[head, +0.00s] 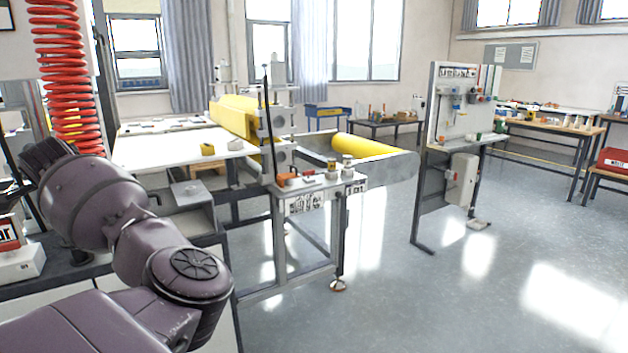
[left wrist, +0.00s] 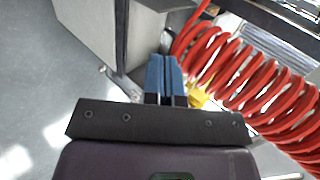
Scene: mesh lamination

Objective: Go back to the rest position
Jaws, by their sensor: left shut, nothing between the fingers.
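My left arm comes in from the left in the head view, bent, and its hand end lies near the red coiled hose, partly hidden behind its own links. In the left wrist view my left gripper (left wrist: 166,75) has its two blue fingers together with nothing between them. The red coiled hose (left wrist: 250,85) runs just right of the fingers; I cannot tell whether they touch. The same red coiled hose (head: 68,70) hangs at the upper left in the head view. My right gripper is in neither view.
The laminating machine (head: 238,116) with its white table (head: 150,150) and yellow roll (head: 365,146) stands ahead. A control panel stand (head: 455,125) is right of it. A white scale-like box (head: 20,262) sits on the left bench. The floor (head: 420,300) at right is clear.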

